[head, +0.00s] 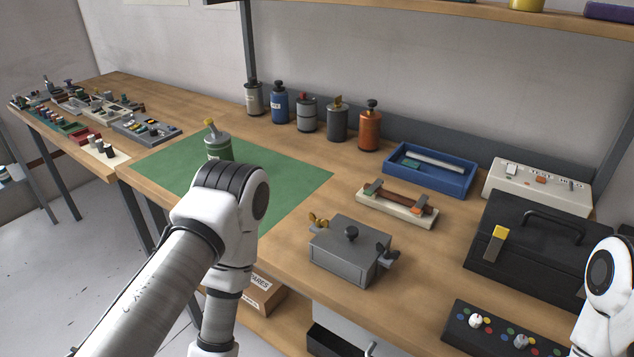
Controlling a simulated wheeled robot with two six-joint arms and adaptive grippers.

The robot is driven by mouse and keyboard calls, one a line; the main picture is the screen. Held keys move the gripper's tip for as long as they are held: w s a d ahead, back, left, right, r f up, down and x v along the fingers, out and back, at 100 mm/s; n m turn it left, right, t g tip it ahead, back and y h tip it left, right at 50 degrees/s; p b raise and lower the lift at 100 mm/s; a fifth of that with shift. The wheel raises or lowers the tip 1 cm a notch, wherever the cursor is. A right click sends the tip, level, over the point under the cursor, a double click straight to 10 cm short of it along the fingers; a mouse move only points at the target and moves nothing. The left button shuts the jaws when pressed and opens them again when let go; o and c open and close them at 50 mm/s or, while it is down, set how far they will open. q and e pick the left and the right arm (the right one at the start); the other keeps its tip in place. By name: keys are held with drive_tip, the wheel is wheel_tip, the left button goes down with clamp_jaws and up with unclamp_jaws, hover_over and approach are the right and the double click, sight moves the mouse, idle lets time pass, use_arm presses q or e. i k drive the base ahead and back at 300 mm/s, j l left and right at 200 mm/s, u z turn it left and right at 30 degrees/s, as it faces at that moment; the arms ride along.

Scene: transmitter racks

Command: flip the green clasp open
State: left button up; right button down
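A cream holder (392,210) on the bench carries a reddish-brown cylinder (397,195) lying between two end clips. A small dark green clasp (373,187) sits at its left end, lying over the cylinder's end as far as I can tell; its exact state is too small to read. The right end has an orange-brown clip (420,203). My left arm is in front of the green mat at centre left, bent downward, and its gripper is below the frame. Only part of my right arm shows at the right edge; its gripper is out of view.
A grey box (348,252) with side wing nuts stands in front of the holder. A blue tray (430,171) is behind it, and a black case (535,250) with a yellow latch is to the right. Several canisters line the back. The green mat (300,180) is mostly clear.

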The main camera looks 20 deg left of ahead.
sight(370, 192)
drive_tip(key=j, duration=1.05)
drive_tip(key=k+j, duration=0.1)
drive_tip(key=j, duration=0.95)
drive_tip(key=j+z, duration=0.1)
drive_tip(key=j, duration=0.95)
drive_tip(key=k, duration=0.05)
